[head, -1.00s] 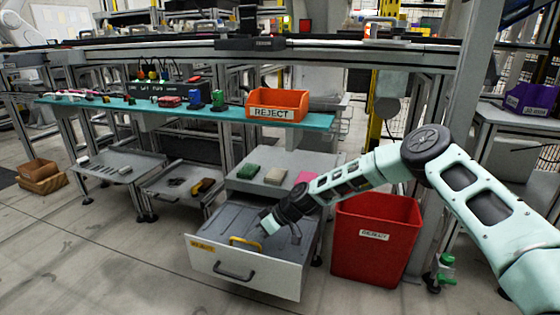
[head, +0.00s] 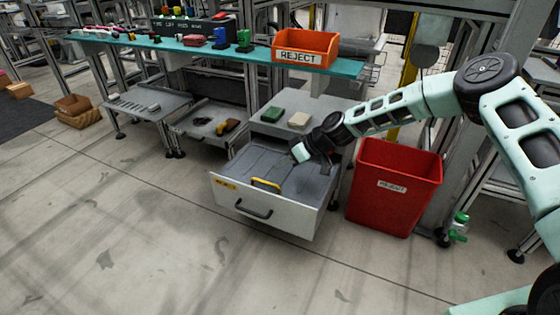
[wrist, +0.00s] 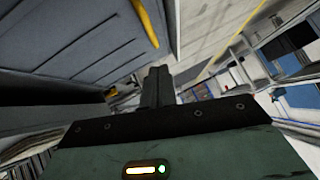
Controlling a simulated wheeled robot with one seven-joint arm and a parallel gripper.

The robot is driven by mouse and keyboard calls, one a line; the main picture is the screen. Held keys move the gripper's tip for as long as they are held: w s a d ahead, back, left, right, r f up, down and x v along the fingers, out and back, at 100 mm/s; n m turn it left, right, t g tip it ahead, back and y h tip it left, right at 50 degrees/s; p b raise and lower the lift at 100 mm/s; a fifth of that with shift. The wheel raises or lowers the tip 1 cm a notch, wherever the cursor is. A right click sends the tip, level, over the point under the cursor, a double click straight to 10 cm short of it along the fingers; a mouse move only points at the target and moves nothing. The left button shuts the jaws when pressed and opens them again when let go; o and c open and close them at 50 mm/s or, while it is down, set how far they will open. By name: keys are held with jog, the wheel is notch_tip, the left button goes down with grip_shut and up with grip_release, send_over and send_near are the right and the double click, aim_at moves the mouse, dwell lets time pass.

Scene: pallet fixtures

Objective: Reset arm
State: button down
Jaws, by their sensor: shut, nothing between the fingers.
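My gripper (head: 300,152) is shut and empty. In the head view it hangs above the back right part of an open grey drawer (head: 258,209) with a white front and a dark handle. A yellow bar-shaped item (head: 266,185) lies inside the drawer near its front. In the wrist view the closed fingers (wrist: 157,88) point away from the camera, with the drawer floor (wrist: 75,40) and part of the yellow item (wrist: 146,22) at the upper left. The fingers look apart from the yellow item.
A red reject bin (head: 393,190) stands right of the drawer. An orange reject tray (head: 305,47) sits on the teal shelf (head: 130,41). The floor in front is clear.

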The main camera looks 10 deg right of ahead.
jog(key=p+v, duration=0.2)
jog(key=v, duration=0.5)
jog(key=s+a+r+g+h, duration=0.1)
jog(key=s+a+r, duration=0.2)
jog(key=s, duration=0.4)
jog(key=s+a+r+n+g+h, duration=0.1)
jog(key=s+a+r+g+h, duration=0.1)
jog(key=s+a+r, duration=0.3)
jog(key=s+a+r+g+h, duration=0.1)
jog(key=s+r, duration=0.1)
jog(key=s, duration=0.6)
jog(key=s+d+r+m+t+h, duration=0.15)
jog(key=s+d+r, duration=0.3)
jog(key=s, duration=0.65)
jog(key=s+d+r+m+g+h, duration=0.1)
jog(key=s+d+r+m+h, duration=0.3)
jog(key=s, duration=0.7)
notch_tip(320, 180, up, 38)
jog(key=a+n+p, duration=0.1)
jog(key=n+p, duration=0.1)
jog(key=p, duration=3.5)
jog(key=shift+r+y+p, duration=0.2)
jog(key=shift+y+p, duration=0.1)
jog(key=shift+y, duration=0.15)
jog(key=shift+a+f+t, duration=0.1)
jog(key=shift+a+t, duration=0.05)
jog(key=shift+t, duration=0.1)
